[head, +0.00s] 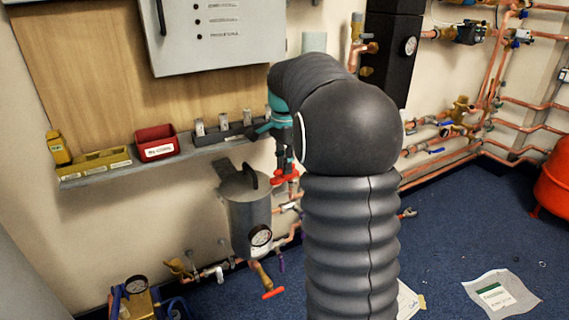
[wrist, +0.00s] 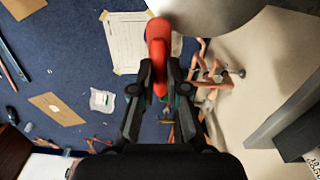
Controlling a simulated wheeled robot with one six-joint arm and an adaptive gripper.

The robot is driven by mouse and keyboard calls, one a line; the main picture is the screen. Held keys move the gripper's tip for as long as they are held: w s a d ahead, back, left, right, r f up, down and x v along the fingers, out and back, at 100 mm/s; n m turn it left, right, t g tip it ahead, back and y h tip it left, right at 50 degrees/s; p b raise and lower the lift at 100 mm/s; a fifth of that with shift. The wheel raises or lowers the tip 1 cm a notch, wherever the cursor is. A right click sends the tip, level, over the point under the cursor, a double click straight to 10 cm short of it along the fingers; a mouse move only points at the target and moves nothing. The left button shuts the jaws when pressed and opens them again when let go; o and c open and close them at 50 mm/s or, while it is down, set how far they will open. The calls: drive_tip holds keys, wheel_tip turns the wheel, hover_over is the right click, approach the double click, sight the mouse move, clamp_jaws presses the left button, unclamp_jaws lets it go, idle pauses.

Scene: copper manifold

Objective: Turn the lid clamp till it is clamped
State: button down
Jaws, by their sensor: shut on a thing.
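The lid clamp is a red handle (wrist: 158,45) between the fingers of my gripper (wrist: 159,82) in the wrist view. My gripper is shut on it. In the head view, red parts (head: 285,174) show below my gripper, to the right of the grey pot (head: 250,212). The pot has a grey lid (head: 238,182) with a dark handle on top. The pot's grey rounded body (wrist: 208,16) also shows at the top of the wrist view. My arm covers part of the area right of the pot, so how far the clamp is turned cannot be told.
A grey shelf (head: 150,168) with a red bin (head: 156,142) runs along the wall behind the pot. A gauge (head: 261,236) is on the pot's front. Copper pipes (head: 440,160) run low along the wall to the right. The blue floor (head: 450,230) on the right is mostly clear.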

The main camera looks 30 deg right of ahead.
drive_tip(key=shift+m, duration=0.7)
drive_tip(key=c, duration=1.2)
unclamp_jaws()
drive_tip(key=shift+r, duration=0.1)
wheel_tip(320, 180, up, 12)
drive_tip(key=shift+f, duration=0.1)
